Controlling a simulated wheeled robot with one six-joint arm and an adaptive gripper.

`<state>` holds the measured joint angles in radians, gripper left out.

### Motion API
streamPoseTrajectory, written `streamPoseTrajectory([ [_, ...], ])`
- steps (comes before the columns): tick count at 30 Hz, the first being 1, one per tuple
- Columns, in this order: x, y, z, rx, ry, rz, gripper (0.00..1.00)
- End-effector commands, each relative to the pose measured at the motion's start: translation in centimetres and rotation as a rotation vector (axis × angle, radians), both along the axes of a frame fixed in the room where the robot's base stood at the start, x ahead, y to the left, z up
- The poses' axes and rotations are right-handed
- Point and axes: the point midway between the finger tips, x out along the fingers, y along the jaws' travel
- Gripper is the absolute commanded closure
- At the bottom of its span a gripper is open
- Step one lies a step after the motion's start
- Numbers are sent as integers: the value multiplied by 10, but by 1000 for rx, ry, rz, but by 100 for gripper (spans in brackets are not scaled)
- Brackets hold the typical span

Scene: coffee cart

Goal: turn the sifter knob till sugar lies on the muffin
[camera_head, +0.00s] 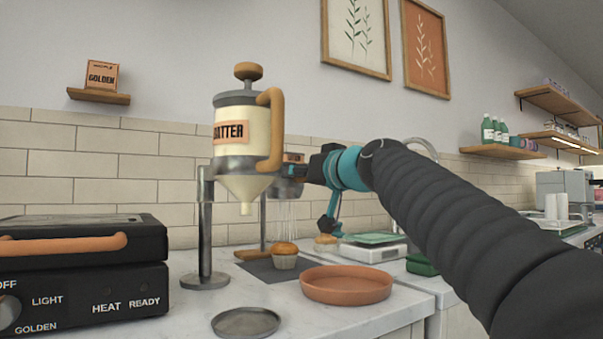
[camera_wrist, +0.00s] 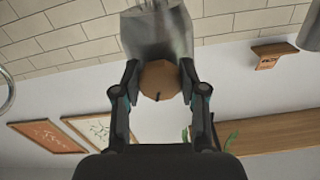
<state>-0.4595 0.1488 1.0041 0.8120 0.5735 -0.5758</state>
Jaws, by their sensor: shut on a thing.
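The metal sifter (camera_head: 285,189) hangs behind the batter dispenser and is partly hidden by it. Its grey body also shows in the wrist view (camera_wrist: 158,32). My gripper (camera_wrist: 159,84) is shut on the round brown knob (camera_wrist: 157,76), one finger on each side; a dark mark shows on the knob's face. In the head view my gripper (camera_head: 308,171) meets the sifter from the right. Thin white streaks fall below the sifter toward a muffin (camera_head: 285,256) in a pale cup. The muffin's top looks golden brown; any sugar on it is too small to tell.
The batter dispenser (camera_head: 240,140) stands close in front of the sifter. A dark mat (camera_head: 262,270) lies under the muffin. A second muffin (camera_head: 326,242), a terracotta dish (camera_head: 346,286), a grey plate (camera_head: 246,322) and a scale (camera_head: 374,250) are nearby. A black grill (camera_head: 80,265) fills the left.

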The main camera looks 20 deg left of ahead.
Motion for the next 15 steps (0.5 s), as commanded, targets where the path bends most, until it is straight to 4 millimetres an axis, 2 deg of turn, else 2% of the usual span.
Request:
streamPoseTrajectory([
  [15,0,0,0,109,126,0,93],
])
